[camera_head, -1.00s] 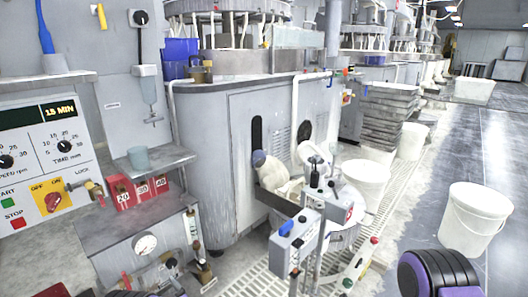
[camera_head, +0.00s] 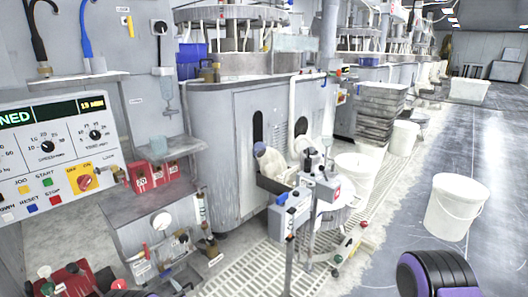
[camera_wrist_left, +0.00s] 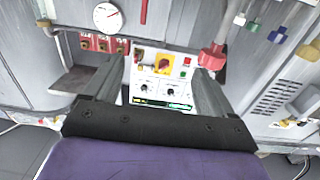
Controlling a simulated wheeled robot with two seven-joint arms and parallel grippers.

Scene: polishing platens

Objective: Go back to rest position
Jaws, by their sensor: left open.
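My left gripper (camera_wrist_left: 158,70) is open and empty in the left wrist view, its two grey fingers apart. The control panel (camera_wrist_left: 165,85) shows upside down between the fingers, with clear distance beyond them. In the head view the same control panel (camera_head: 55,150) is at the left, with a green display, dials and a red-on-yellow switch. Only a small purple and black part of my left arm (camera_head: 118,288) shows at the bottom edge there. A purple and black part of my right arm (camera_head: 435,273) is at the bottom right. My right gripper is out of view.
A polishing machine (camera_head: 225,150) stands in the middle. A bench with a gauge (camera_head: 161,220) and red numbered boxes (camera_head: 155,176) are left of it. A small stand (camera_head: 290,215) is in front.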

